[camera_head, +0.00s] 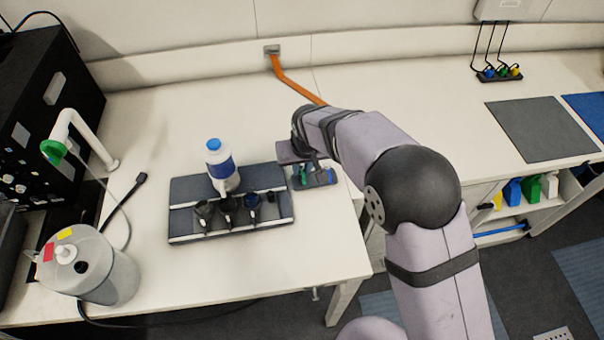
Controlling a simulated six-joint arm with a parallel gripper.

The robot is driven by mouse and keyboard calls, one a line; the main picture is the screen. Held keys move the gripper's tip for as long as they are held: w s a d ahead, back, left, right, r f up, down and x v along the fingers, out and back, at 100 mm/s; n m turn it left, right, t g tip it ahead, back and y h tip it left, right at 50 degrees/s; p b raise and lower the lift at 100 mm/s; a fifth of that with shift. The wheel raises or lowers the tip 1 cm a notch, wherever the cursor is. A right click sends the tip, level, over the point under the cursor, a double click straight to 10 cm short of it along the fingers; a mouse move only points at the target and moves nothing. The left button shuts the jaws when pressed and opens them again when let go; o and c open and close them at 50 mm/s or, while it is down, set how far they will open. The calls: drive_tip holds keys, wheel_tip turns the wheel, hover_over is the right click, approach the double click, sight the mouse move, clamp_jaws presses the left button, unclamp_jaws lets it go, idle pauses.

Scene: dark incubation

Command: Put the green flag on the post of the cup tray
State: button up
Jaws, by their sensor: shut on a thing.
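The cup tray (184,190) is a dark grey tray with pale strips, left of my gripper. Several dark cups (228,207) stand in a row along its front half. A small dark fitting (271,196) at the right end of that row may be the post; it is too small to be sure. My gripper (314,170) points down over a small dark holder (316,184) just right of the tray. It is shut on what appears to be the green flag (302,174), seen low beside the fingers. The grip itself is mostly hidden by my wrist.
A white bottle (222,168) with a blue cap and label stands at the tray's back. A grey canister (88,265) with a tube and a white bent pipe (80,130) are at the left. The bench's right part holds a grey mat (542,128). The front bench is clear.

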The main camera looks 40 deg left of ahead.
drive_tip(key=shift+r+p, duration=0.45)
drive_tip(key=shift+r, duration=0.4)
drive_tip(key=s+a+r+n+g, duration=0.1)
drive_tip(key=s+n+g, duration=0.1)
drive_tip(key=s+n, duration=0.6)
drive_tip(key=s+a+r+n+g+p, duration=0.1)
drive_tip(key=s+r+n+g, duration=0.1)
drive_tip(key=s+n, duration=0.6)
drive_tip(key=shift+r+n+g, duration=0.15)
drive_tip(key=shift+n+g, duration=0.25)
drive_tip(key=shift+n, duration=0.6)
drive_tip(key=shift+s, duration=0.1)
drive_tip(key=shift+a+f+b, duration=0.1)
drive_tip(key=shift+f+b, duration=0.5)
drive_tip(key=shift+f, duration=0.9)
